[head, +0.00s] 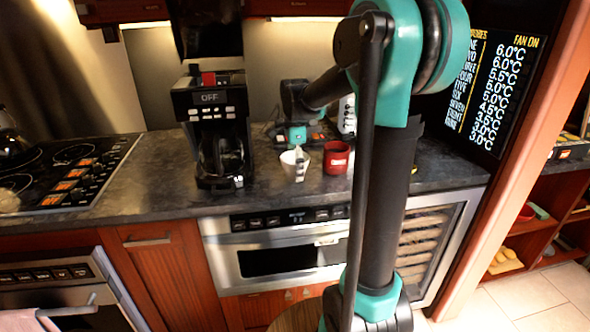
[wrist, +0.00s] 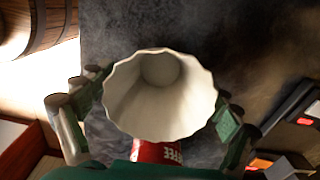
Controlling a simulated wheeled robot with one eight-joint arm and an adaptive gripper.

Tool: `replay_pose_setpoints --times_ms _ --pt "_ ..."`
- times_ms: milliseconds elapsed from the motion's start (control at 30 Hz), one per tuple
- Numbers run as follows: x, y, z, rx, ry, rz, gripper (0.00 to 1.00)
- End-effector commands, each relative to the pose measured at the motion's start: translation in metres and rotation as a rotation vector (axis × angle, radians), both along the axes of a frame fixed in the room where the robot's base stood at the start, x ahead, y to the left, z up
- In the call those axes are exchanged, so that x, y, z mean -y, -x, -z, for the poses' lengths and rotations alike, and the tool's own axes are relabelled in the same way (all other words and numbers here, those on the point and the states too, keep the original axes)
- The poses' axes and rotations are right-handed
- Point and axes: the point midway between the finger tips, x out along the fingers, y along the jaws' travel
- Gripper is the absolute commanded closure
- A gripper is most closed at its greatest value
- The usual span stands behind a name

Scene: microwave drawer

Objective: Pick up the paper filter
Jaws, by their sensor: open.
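The paper filter (wrist: 160,95) is a white, fluted cup with its wide mouth facing the wrist camera. It also shows in the head view as a small white cup (head: 288,158) on the dark counter, partly behind a finger. My gripper (wrist: 160,108) is open, with one finger on each side of the filter. The green finger pads are close to its rim; I cannot tell whether they touch it. In the head view my gripper (head: 299,160) is over the counter at the filter.
A red mug (head: 336,158) stands close to the right of the filter; its red side (wrist: 158,151) shows below the filter in the wrist view. A black coffee maker (head: 213,130) stands to the left. The counter's front strip (head: 270,197) is clear.

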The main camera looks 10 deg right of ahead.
Motion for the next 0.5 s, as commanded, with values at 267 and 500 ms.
replay_pose_setpoints --times_ms 267,500 --pt "0.0000 0.0001 0.0068 0.000 0.000 0.000 0.10" --pt "0.0000 0.0001 0.0067 0.000 0.000 0.000 0.33"
